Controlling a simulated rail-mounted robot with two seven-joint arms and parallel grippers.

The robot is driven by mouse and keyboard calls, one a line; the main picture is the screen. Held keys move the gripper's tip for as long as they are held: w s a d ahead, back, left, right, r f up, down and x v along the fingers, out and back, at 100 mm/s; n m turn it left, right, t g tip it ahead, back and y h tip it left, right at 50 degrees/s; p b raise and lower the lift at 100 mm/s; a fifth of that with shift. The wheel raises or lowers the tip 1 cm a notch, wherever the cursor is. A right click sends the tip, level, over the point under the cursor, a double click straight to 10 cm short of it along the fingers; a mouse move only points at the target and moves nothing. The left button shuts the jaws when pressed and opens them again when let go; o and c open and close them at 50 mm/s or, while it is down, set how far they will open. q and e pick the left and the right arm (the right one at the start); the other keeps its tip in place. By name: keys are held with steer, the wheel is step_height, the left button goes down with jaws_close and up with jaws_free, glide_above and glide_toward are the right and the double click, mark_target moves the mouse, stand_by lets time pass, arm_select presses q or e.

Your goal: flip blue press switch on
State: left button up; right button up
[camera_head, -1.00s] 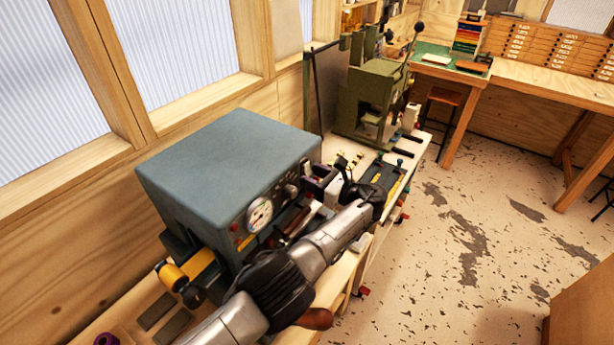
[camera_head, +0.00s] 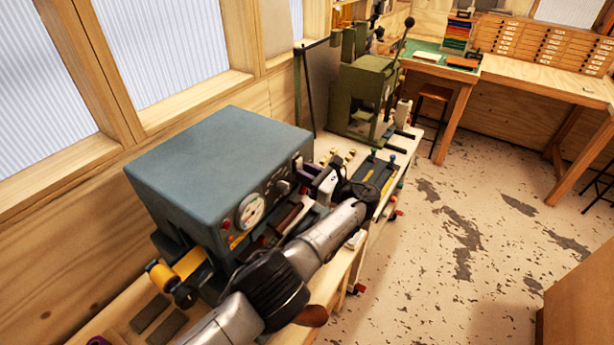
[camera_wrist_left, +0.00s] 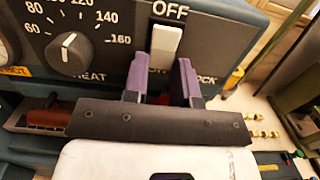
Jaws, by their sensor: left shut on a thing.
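The blue press (camera_head: 215,155) is a blue-grey box machine on the bench by the wall. Its front panel, close up in the left wrist view, has a white switch lever (camera_wrist_left: 165,42) below the word OFF. A lower label is mostly hidden behind my fingers. My left gripper (camera_wrist_left: 161,75) has its two purple fingers on either side of the lever's lower part, shut on it. In the head view the left gripper (camera_head: 320,180) is at the right end of the press front, partly hidden by my arm. My right gripper is not in view.
A black dial (camera_wrist_left: 69,52) marked HEAT sits left of the switch. A gauge (camera_head: 250,211) and red buttons are on the press front. A green machine (camera_head: 362,95) stands further along the bench. The speckled floor to the right is open.

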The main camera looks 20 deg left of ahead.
arm_select(q)
steer(key=shift+a+f+y, duration=0.1)
steer(key=shift+y, duration=0.2)
steer(key=o, duration=0.9)
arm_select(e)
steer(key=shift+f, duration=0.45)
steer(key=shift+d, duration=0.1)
